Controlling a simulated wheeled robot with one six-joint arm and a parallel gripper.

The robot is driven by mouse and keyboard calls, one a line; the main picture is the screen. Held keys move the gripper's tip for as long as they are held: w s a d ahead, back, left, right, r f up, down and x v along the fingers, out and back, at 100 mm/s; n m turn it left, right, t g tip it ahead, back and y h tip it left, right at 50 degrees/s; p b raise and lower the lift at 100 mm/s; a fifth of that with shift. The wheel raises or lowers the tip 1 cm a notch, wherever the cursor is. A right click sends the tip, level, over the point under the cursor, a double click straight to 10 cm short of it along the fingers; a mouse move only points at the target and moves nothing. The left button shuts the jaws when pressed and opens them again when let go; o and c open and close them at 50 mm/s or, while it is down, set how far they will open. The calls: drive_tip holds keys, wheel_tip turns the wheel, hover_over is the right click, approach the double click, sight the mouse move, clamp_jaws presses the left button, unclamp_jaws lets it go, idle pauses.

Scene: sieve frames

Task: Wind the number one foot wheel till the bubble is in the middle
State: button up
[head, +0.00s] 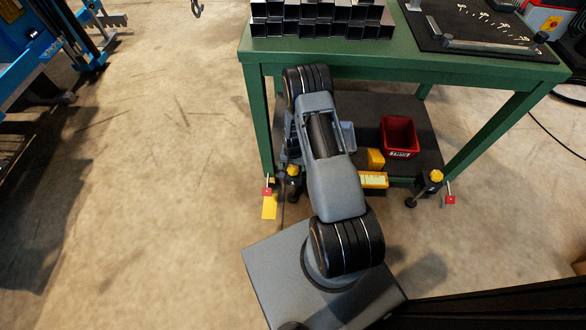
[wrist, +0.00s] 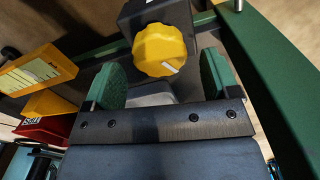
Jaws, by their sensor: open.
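A yellow foot wheel (wrist: 160,48) with a white mark on its face sits on a dark block in the wrist view. My gripper (wrist: 160,82) is open, with a green pad on each side, just short of the wheel and apart from it. In the head view, one yellow foot wheel (head: 293,170) is at the bench's left front leg and another (head: 436,176) at the right front leg. No readable number shows on either. A yellow block with a pale face (head: 373,180) lies between them; I cannot make out a bubble. My gripper is hidden behind my arm in the head view.
The green bench (head: 400,68) carries dark square tubes (head: 320,18) and a black mat (head: 470,30). A red bin (head: 399,136) stands on its lower shelf. Red tags (head: 267,191) hang near the feet. A green leg runs close beside my gripper.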

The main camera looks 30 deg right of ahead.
drive_tip(key=shift+f, duration=0.9)
drive_tip(key=c, duration=0.9)
